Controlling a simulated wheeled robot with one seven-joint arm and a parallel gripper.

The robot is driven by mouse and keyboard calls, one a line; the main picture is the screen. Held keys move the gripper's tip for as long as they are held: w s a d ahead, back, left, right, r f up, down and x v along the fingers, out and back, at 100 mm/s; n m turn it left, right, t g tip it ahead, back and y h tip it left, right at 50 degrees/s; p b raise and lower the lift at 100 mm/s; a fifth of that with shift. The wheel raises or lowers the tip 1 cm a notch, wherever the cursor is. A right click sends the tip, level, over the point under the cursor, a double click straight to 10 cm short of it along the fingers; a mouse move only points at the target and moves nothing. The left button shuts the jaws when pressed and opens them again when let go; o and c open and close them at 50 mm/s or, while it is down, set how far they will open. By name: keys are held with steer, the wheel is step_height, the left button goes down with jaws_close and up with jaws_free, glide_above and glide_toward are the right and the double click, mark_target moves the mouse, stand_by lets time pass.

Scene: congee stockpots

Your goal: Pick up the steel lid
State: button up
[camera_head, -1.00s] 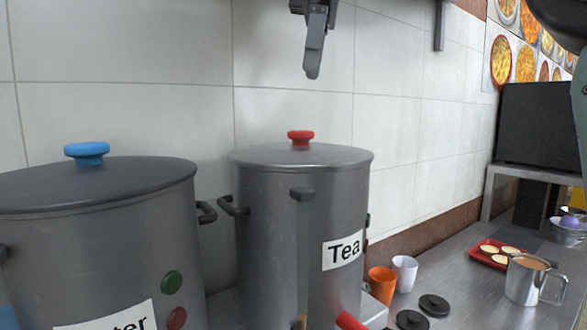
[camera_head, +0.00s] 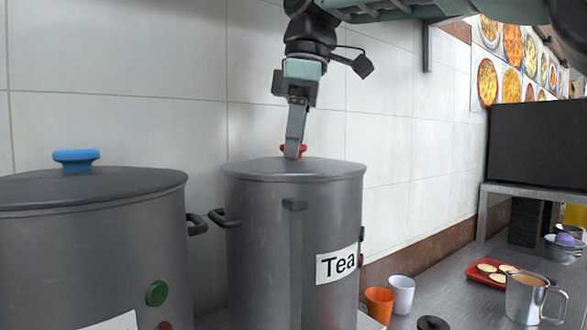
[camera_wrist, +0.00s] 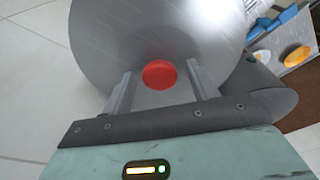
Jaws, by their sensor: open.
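The steel lid (camera_head: 258,168) with a red knob (camera_head: 302,150) sits on the pot labelled "Tea" (camera_head: 260,240). My gripper (camera_head: 292,154) points down over the lid and hides part of the knob in the head view. In the wrist view the red knob (camera_wrist: 159,75) lies between the two fingers of my open gripper (camera_wrist: 158,85), slightly beyond their tips in the picture, with a gap on each side. The lid (camera_wrist: 150,35) fills the upper middle of that view.
A larger pot (camera_head: 80,245) with a grey lid and blue knob (camera_head: 76,160) stands at left. A tiled wall (camera_head: 110,80) is close behind. At right are an orange cup (camera_head: 379,303), a white cup (camera_head: 401,293), a red tray (camera_head: 488,272) and a steel mug (camera_head: 526,297).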

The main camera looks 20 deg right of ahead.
steer(key=c, duration=1.1)
steer(key=shift+r, duration=0.15)
